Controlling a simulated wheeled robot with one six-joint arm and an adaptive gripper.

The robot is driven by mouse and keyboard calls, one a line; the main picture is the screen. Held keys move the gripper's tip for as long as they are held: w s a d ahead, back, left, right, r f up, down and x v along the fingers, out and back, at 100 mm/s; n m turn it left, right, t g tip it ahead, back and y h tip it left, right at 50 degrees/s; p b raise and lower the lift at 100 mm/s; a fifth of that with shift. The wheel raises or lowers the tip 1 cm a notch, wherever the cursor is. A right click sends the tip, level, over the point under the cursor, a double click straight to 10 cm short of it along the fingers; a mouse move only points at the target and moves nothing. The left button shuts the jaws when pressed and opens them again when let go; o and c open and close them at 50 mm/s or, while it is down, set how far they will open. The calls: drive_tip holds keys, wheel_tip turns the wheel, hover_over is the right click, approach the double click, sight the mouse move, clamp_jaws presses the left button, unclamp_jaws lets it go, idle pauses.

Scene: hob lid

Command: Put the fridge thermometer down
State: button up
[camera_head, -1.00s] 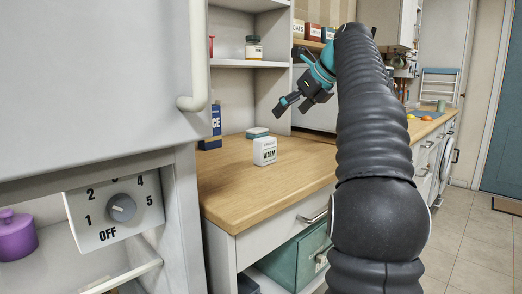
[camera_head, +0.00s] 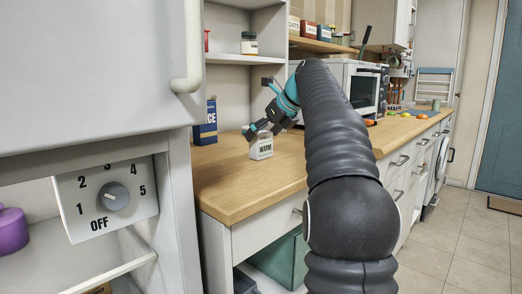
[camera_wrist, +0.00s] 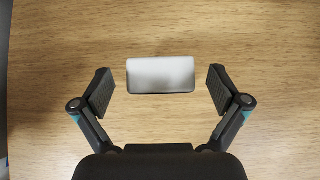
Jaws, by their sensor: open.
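The fridge thermometer is a small white block (camera_head: 261,147) with "WARM" on its front, standing upright on the wooden worktop (camera_head: 235,190). In the wrist view its pale top (camera_wrist: 161,74) lies between and slightly beyond the two finger pads, with a gap on each side. My gripper (camera_head: 259,131) is at the thermometer's top in the head view, and it also shows in the wrist view (camera_wrist: 160,91), open with its fingers spread apart. The gripper covers part of the thermometer's upper edge in the head view.
A blue box (camera_head: 206,122) stands on the worktop behind and left. A shelf jar (camera_head: 249,43) is above. A microwave (camera_head: 362,88) stands farther right. Worktop in front of the thermometer is clear.

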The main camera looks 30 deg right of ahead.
sight(261, 132)
drive_tip(key=shift+w+a+f, duration=0.15)
drive_tip(key=shift+w+f, duration=0.25)
drive_tip(key=c, duration=1.4)
drive_tip(key=shift+o, duration=0.2)
drive_tip(key=shift+r, duration=0.1)
wheel_tip(261, 132, up, 9)
drive_tip(key=p, duration=0.3)
drive_tip(key=shift+w, duration=0.15)
drive_tip(key=shift+r, duration=0.4)
drive_tip(key=shift+s, duration=0.25)
